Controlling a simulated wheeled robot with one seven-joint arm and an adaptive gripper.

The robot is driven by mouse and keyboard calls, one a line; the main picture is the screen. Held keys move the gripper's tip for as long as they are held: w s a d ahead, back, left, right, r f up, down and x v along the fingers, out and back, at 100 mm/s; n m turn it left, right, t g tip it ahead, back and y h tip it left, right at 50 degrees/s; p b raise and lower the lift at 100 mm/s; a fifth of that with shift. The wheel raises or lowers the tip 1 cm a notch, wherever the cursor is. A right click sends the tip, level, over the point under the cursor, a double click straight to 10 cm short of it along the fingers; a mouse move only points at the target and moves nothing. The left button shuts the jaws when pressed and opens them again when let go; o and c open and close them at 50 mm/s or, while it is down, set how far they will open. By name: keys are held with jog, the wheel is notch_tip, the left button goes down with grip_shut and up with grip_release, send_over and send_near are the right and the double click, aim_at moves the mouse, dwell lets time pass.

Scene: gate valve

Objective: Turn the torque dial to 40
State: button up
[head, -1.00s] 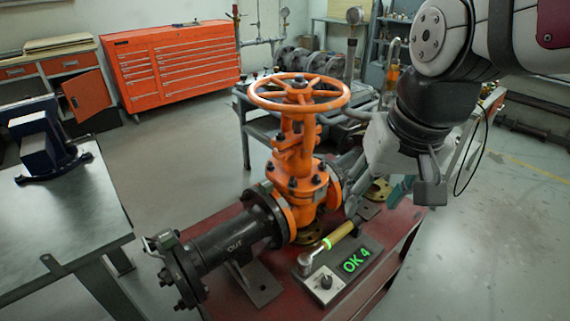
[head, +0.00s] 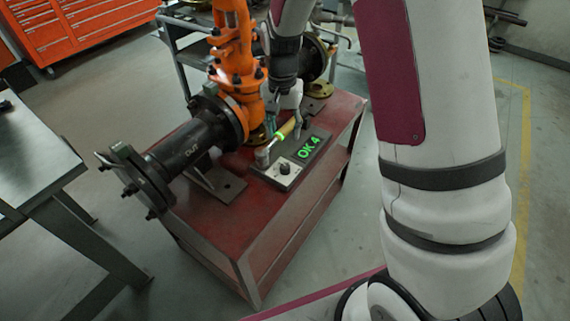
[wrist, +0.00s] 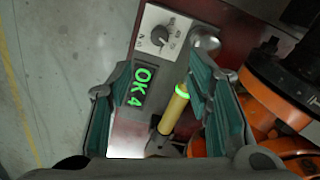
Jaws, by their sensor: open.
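The torque dial (head: 284,168) is a small black knob on a pale plate (wrist: 151,17) at the end of the dark control box. In the wrist view the dial (wrist: 164,39) shows near the top, with small marks too fine to read. The green display (wrist: 140,87) reads "OK 4"; it also shows in the head view (head: 309,148). A yellow torque wrench (wrist: 174,109) with a glowing green ring lies beside the box. My gripper (wrist: 158,72) is open and empty, its teal-padded fingers apart above the box, with the dial beyond the fingertips.
Open floor lies at the bench's right.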

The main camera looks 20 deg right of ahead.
aim_at(285, 165)
notch_tip(285, 165, down, 14)
jog(key=shift+s+d+f+b, duration=0.1)
jog(key=shift+d+b, duration=0.05)
jog(key=shift+b, duration=0.4)
grip_shut()
